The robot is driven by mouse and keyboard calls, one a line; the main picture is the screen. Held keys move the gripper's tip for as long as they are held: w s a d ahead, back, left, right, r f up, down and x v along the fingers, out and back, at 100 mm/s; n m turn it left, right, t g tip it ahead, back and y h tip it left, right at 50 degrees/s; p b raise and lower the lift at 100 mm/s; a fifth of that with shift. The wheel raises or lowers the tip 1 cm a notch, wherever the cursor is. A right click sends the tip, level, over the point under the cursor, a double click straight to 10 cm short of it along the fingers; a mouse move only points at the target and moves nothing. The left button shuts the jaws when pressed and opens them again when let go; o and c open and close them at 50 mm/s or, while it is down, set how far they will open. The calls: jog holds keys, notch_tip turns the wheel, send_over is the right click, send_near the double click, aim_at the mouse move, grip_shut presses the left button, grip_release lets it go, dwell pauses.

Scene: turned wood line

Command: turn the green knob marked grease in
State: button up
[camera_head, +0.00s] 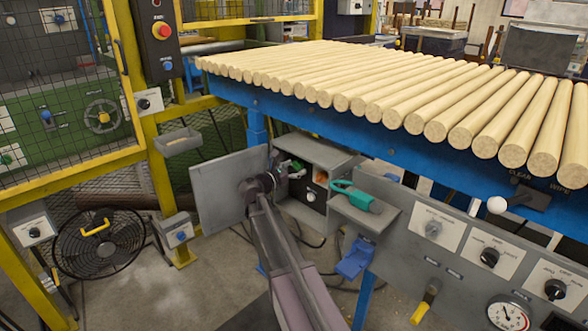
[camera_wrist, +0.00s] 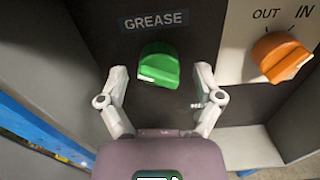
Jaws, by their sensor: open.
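The green knob (camera_wrist: 158,64) sits on a dark panel in the wrist view, under a label reading GREASE (camera_wrist: 154,20). A pale mark shows at its lower left edge. My gripper (camera_wrist: 160,76) is open, with one finger to the left of the knob and one to the right. Both fingers look apart from the knob. In the head view my gripper (camera_head: 283,172) reaches into an open grey box (camera_head: 330,156) under the blue table. The knob is hard to make out there.
An orange knob (camera_wrist: 281,56) marked OUT and IN is close on the right, on a pale plate. The box's open door (camera_head: 222,200) stands left of my wrist. A green-handled tool (camera_head: 354,195) lies on a shelf at the right. Wooden rods (camera_head: 370,85) cover the table above.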

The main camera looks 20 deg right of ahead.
jog(key=c, duration=1.2)
jog(key=shift+o, duration=0.2)
jog(key=shift+a, duration=0.15)
jog(key=shift+d, duration=0.2)
